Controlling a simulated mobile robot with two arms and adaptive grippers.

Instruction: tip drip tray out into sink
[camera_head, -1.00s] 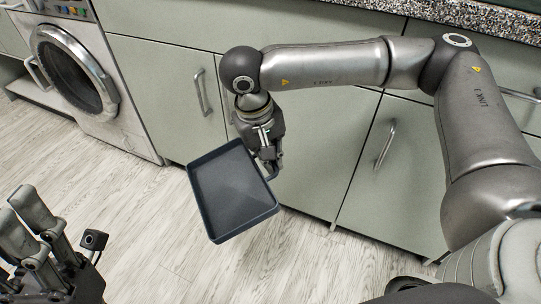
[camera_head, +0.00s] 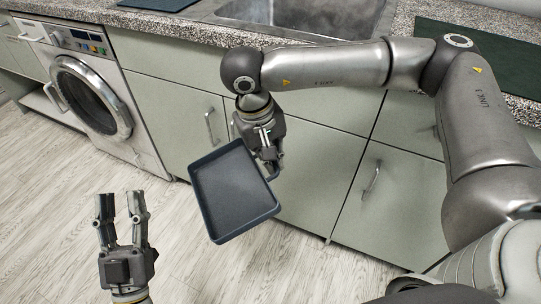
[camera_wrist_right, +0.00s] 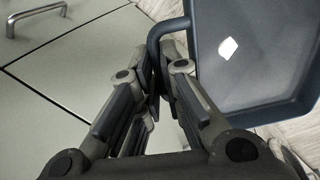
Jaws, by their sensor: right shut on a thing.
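The drip tray (camera_head: 232,192) is a dark blue-grey, shallow rectangular pan, held over the floor in front of the lower cabinets. My right gripper (camera_head: 270,163) is shut on the tray's loop handle, which shows between the fingers in the right wrist view (camera_wrist_right: 155,48). That view shows a small white patch (camera_wrist_right: 228,48) on the tray's inside; I cannot tell if it is liquid or a reflection. The metal sink (camera_head: 310,14) is set in the counter behind and above the tray, partly cut off by the frame. My left gripper (camera_head: 120,200) is open and empty at lower left.
The speckled counter (camera_head: 215,33) has a dark mat (camera_head: 480,62) right of the sink and another dark item (camera_head: 158,4) to its left. Cabinets with bar handles (camera_head: 372,178) stand behind the tray. A washing machine (camera_head: 95,95) is at left. The wooden floor is clear.

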